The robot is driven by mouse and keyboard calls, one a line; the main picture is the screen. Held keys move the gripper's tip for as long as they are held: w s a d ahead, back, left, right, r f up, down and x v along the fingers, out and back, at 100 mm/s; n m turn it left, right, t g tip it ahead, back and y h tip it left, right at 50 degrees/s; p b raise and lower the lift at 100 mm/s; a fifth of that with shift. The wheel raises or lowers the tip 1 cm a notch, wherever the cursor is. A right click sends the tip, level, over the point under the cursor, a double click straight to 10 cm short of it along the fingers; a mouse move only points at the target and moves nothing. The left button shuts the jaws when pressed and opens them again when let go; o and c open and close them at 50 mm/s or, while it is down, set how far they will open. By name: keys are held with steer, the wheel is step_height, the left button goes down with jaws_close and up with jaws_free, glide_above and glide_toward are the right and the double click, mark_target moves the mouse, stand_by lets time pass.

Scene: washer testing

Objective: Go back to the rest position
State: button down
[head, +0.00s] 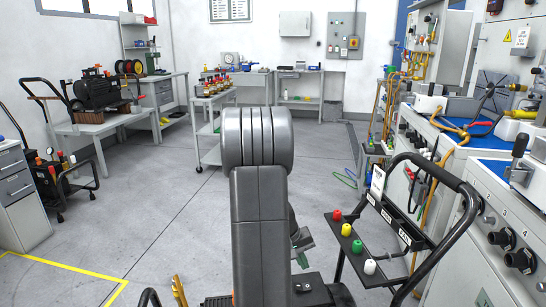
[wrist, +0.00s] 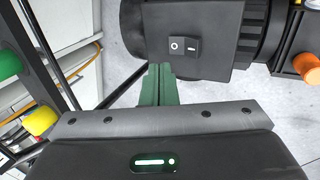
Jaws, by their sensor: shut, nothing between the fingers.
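My gripper (wrist: 160,72) has its two green fingers pressed together with nothing between them. In the wrist view the fingertips are in front of a black box with a rocker switch (wrist: 184,46). I cannot tell whether they touch the box. In the head view my gripper (head: 302,258) shows low in the middle, partly hidden behind my grey arm.
A cart with a black handle (head: 468,200) stands close on the right. Its panel (head: 352,255) carries red, yellow, green and white knobs. Workbenches with blue tops (head: 476,127) line the right. A bottle trolley (head: 207,101) stands beyond my arm. Floor at left-centre is clear.

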steer(key=b, duration=0.2)
glide_above(299, 288)
steer(key=f, duration=0.5)
steer(key=shift+w+d+f, duration=0.1)
steer(key=shift+d+f, duration=0.15)
steer(key=shift+d, duration=0.1)
steer(key=shift+a+r+h+b, duration=0.3)
steer(key=shift+h+b, duration=0.1)
steer(key=shift+b, duration=0.5)
steer(key=p+v, duration=0.2)
steer(key=v, duration=0.4)
steer(key=shift+r+p, duration=0.35)
steer(key=shift+r, duration=0.05)
